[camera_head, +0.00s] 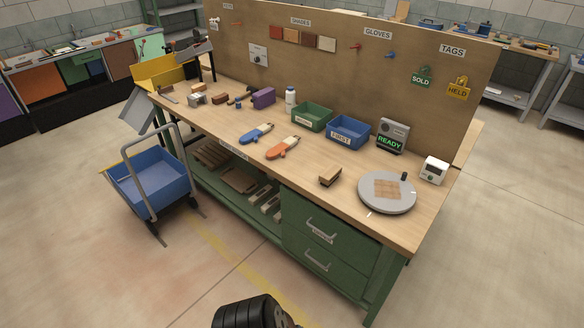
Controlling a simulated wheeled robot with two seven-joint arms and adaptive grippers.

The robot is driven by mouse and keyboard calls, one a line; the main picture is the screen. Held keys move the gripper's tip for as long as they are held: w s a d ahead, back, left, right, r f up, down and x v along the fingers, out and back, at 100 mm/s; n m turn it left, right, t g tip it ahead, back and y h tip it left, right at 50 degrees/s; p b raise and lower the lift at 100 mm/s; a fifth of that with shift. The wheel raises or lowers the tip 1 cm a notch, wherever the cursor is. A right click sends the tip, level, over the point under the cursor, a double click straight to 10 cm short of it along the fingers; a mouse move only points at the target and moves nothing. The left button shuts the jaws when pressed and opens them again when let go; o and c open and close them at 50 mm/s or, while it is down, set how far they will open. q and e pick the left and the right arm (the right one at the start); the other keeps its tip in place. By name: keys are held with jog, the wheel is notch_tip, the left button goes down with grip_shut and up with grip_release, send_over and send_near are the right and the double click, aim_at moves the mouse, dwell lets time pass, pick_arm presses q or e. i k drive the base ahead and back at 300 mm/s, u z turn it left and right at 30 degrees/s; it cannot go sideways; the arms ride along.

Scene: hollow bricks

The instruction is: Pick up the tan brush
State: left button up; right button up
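A small tan block with a dark underside, which looks like the tan brush (330,175), lies on the workbench top (225,125) near its front edge. It lies left of the round grey turntable (366,199) and apart from it. Nothing touches or covers the brush. Neither of my grippers shows in the head view.
Blue (256,134) and orange (283,148) gloves lie left of the brush. Green (311,117) and blue (348,132) bins, a READY display (392,136) and a white device (434,170) stand behind. A blue cart (150,190) stands left; floor in front is largely clear.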

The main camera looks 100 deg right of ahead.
aim_at(330, 174)
jog(key=z, duration=4)
